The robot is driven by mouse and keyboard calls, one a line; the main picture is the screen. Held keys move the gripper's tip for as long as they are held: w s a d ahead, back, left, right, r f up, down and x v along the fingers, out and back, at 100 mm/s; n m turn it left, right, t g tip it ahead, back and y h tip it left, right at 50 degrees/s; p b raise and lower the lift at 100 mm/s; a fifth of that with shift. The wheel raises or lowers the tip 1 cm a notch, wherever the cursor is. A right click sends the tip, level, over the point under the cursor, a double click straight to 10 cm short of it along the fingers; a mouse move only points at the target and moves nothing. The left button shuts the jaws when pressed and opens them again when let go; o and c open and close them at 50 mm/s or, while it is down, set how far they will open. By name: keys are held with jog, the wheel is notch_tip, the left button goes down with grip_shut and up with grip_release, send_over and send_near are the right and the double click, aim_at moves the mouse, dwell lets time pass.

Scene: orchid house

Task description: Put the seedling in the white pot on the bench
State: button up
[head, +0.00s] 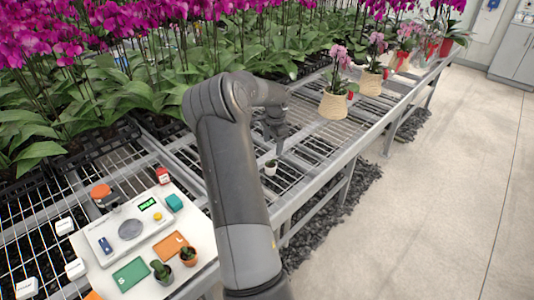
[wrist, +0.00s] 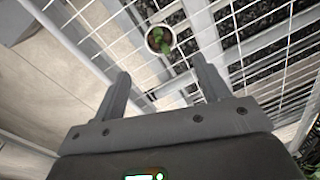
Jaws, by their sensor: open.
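A small white pot (head: 270,169) stands upright on the wire-mesh bench (head: 318,150) near its front rail in the head view. In the wrist view the white pot (wrist: 149,40) shows from above, with a small green seedling (wrist: 163,42) in dark soil. My gripper (head: 281,147) is just above and beside the pot in the head view. In the wrist view my gripper (wrist: 161,72) is open and empty, its two fingers apart, with the pot beyond the fingertips and roughly between them. I see no contact with the pot.
A white board (head: 150,238) with a scale (head: 130,228), coloured cards and small potted plants (head: 188,256) is at the lower left. Orchids in woven pots (head: 333,104) stand further along the bench. Dense orchids fill the back. Mesh around the white pot is mostly clear.

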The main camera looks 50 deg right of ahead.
jog(key=s+a+r+n+t+y, duration=0.1)
jog(key=a+r+n, duration=0.2)
jog(key=a+r, duration=0.5)
jog(key=s+a+r+n+t, duration=0.1)
jog(key=a+r+n, duration=0.3)
jog(key=a, duration=0.8)
jog(key=s+a+r+n+y, duration=0.1)
jog(key=a+r+n, duration=0.2)
jog(key=a+r, duration=0.5)
jog(key=s+a+n+t+h, duration=0.1)
jog(key=s+a+n+t, duration=0.1)
jog(key=s+a+n, duration=0.9)
jog(key=s+a, duration=0.7)
jog(key=a, duration=0.3)
jog(key=shift+s+h, duration=0.3)
jog(key=shift+s, duration=0.05)
